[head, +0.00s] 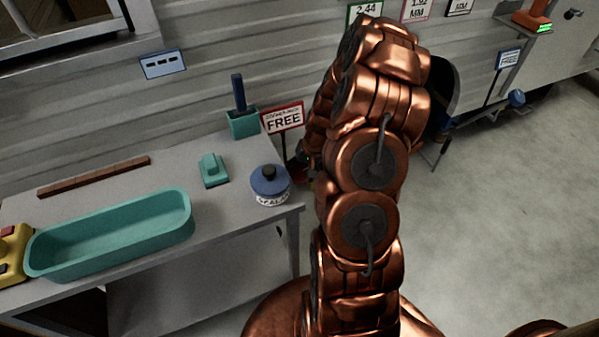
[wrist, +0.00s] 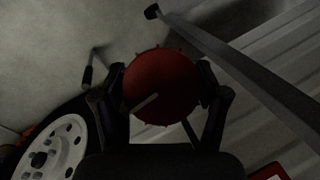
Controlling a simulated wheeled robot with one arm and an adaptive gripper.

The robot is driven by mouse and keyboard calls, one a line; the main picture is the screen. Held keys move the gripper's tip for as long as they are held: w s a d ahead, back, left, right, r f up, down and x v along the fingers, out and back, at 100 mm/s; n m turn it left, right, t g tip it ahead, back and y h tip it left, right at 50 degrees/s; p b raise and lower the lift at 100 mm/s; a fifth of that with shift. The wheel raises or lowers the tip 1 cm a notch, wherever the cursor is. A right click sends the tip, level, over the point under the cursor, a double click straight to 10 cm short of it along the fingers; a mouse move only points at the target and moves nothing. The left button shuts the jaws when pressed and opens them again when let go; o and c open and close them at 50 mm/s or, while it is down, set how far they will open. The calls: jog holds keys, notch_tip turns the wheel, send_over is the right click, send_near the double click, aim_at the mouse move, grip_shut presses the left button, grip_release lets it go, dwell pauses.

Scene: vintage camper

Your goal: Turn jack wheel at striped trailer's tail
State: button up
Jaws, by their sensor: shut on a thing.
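A round red wheel (wrist: 162,87) with a knobbed rim and a pale line on its face sits in the middle of the wrist view. My gripper (wrist: 161,82) is closed around it, one finger on its left side and one on its right. The trailer wall (head: 220,60) has grey horizontal ribs and runs behind the arm.
A bench (head: 235,210) on the left bears a teal tray (head: 110,238), a blue-lidded jar (head: 270,185) and a teal block (head: 213,170). A blue knob (head: 517,98) is far right. A tyre (wrist: 50,150) and slanted bar (wrist: 240,70) flank the wheel. Floor at right is clear.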

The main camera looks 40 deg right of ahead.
dwell(0.3)
jog(key=o, duration=1.2)
jog(key=shift+c, duration=0.2)
jog(key=shift+r, duration=0.1)
jog(key=v, duration=1.2)
jog(key=shift+d, duration=0.1)
